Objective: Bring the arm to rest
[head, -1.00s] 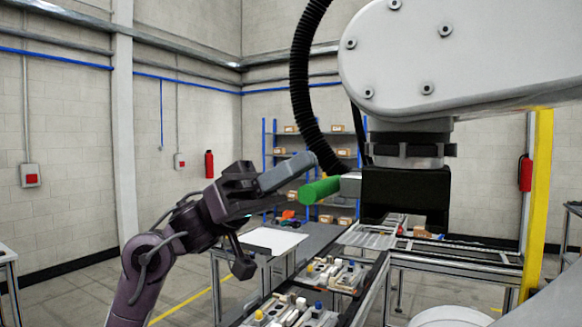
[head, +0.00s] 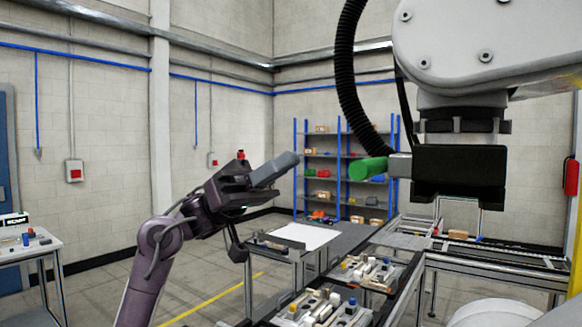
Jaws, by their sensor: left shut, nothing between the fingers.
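My left arm comes up from the bottom in the head view, purple and dark. Its left gripper (head: 275,169) is raised in the air, pointing right and slightly up, with its fingers together and nothing between them. It is above and in front of the table with a white sheet (head: 305,236). A green cylinder (head: 364,169) on a large white industrial arm (head: 490,45) is to the right of the fingertips, with a visible gap in the picture. My right gripper does not show.
Pallet fixtures with small parts (head: 369,270) lie on a conveyor line at lower right. A blue shelf rack (head: 344,170) stands at the back wall. A side table (head: 30,247) is at far left. Open floor lies left of my arm.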

